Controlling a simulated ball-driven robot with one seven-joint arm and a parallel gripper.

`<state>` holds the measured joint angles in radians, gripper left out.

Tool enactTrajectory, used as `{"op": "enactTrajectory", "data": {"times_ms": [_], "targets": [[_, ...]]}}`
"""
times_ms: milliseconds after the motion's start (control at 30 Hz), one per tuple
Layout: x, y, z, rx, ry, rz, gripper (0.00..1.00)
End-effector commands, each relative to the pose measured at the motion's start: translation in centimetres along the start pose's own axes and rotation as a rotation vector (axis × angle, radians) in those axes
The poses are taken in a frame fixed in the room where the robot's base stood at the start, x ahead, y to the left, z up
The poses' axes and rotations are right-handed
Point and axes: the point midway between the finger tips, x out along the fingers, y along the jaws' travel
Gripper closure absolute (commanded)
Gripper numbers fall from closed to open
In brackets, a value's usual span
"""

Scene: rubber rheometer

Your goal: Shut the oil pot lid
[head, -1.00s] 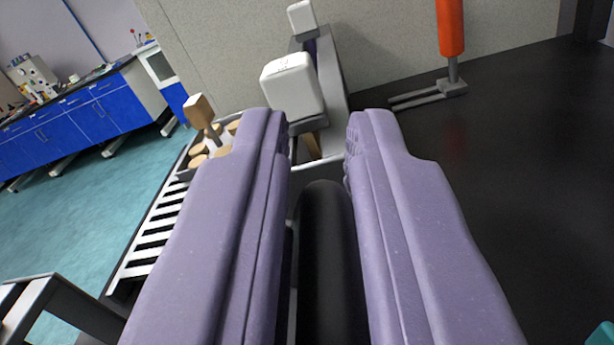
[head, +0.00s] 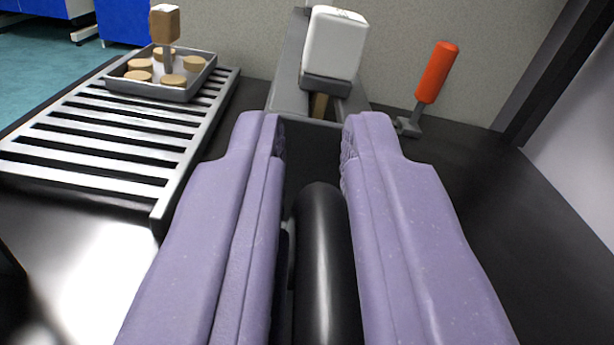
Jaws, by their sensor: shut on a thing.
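My gripper (head: 313,140) shows as two long purple padded fingers, one on each side of the lower middle of the view. A smooth black round-ended bar (head: 325,260) lies between them, and the fingers are closed against its sides. Its lower end runs out of the frame. Beyond the fingertips is a dark box-like opening with a grey rim (head: 318,122), largely hidden by the fingers. I cannot make out for sure which part is the oil pot or its lid.
A white block (head: 333,42) on a grey mount stands behind the fingertips. An orange-red handle (head: 436,72) stands upright to the right. At left are a slatted white rack (head: 100,150) and a grey tray (head: 150,92) of tan discs. Dark bench surface at right is clear.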

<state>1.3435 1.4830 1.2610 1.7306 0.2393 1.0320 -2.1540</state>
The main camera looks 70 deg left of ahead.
Motion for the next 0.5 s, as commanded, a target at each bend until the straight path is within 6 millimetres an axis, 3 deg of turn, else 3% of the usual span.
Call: {"op": "enactTrajectory", "data": {"times_ms": [333,367,400,433,500], "targets": [[-0.14,0.16,-0.04,-0.004,-0.001,0.004,1.0],[-0.14,0.16,-0.05,-0.004,-0.001,0.004,0.8],[-0.13,0.15,-0.04,-0.004,-0.001,0.004,0.71],[-0.12,0.14,-0.04,-0.004,0.0,0.004,0.64],[-0.1,0.12,-0.05,-0.004,0.0,0.003,0.62]]}}
